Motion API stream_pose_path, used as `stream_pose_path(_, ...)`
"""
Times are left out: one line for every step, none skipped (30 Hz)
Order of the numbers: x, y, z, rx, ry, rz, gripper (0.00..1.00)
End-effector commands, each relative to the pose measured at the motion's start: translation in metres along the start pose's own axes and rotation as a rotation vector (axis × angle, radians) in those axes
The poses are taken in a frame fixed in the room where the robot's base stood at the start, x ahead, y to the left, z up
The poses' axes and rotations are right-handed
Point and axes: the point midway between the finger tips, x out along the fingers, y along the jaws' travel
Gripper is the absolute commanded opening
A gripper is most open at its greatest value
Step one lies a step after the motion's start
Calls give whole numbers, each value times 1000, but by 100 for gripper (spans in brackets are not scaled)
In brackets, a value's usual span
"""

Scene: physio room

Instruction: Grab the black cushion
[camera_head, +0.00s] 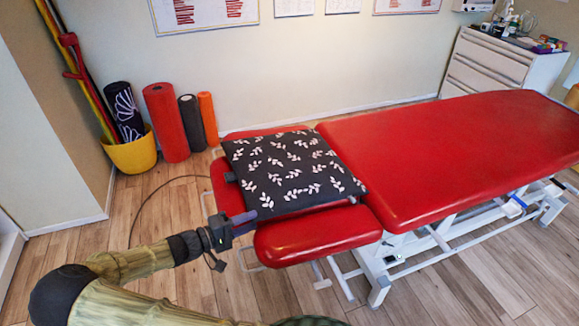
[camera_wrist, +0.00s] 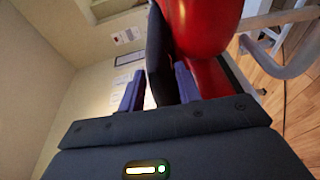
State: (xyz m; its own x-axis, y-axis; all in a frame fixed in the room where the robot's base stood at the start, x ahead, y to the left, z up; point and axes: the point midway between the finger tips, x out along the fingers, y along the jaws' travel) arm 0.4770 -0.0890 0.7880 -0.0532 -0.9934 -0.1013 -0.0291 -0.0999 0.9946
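The black cushion (camera_head: 288,172) has a white leaf pattern and lies flat on the headrest end of the red treatment table (camera_head: 450,145). My gripper (camera_head: 247,216) is at the cushion's near left corner, level with its edge. In the wrist view the cushion (camera_wrist: 158,52) shows as a dark slab edge-on, reaching between the two blue fingers of my gripper (camera_wrist: 158,88). The fingers are apart. A gap shows between the left finger and the cushion; the right finger is close to it, and I cannot tell if it touches.
The red headrest pad (camera_head: 318,236) is just beside my gripper, with the table's white frame (camera_head: 378,285) below. Rolled mats (camera_head: 166,122) and a yellow bucket (camera_head: 131,153) stand by the wall. A white drawer cabinet (camera_head: 490,65) is at the back right. Floor at the left is clear.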

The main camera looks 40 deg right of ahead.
Motion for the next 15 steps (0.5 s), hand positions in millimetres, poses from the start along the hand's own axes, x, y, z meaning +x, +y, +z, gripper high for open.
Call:
stream_pose_path(0, 0, 0, 0, 0, 0, 34)
stream_pose_path(0, 0, 0, 0, 0, 0, 34)
stream_pose_path(0, 0, 0, 0, 0, 0, 34)
stream_pose_path(1, 0, 0, 0, 0, 0, 34)
stream_pose_path(2, 1, 0, 0, -1, 0, 34)
stream_pose_path(5, 1, 1, -1, -1, 1, 34)
stream_pose_path(8, 2, 1, -1, -1, 1, 34)
stream_pose_path(11, 2, 1, -2, -1, 1, 34)
stream_pose_path(17, 4, 2, -2, -3, 0, 34)
stream_pose_path(22, 5, 3, -1, -4, 1, 34)
stream_pose_path(26, 5, 4, -2, -3, 1, 34)
stream_pose_path(32, 7, 4, -2, -4, 1, 34)
stream_pose_path(37, 6, 4, -2, -2, 1, 34)
stream_pose_path(41, 6, 3, -1, -1, 1, 34)
stream_pose_path(46, 6, 3, 0, -1, 1, 34)
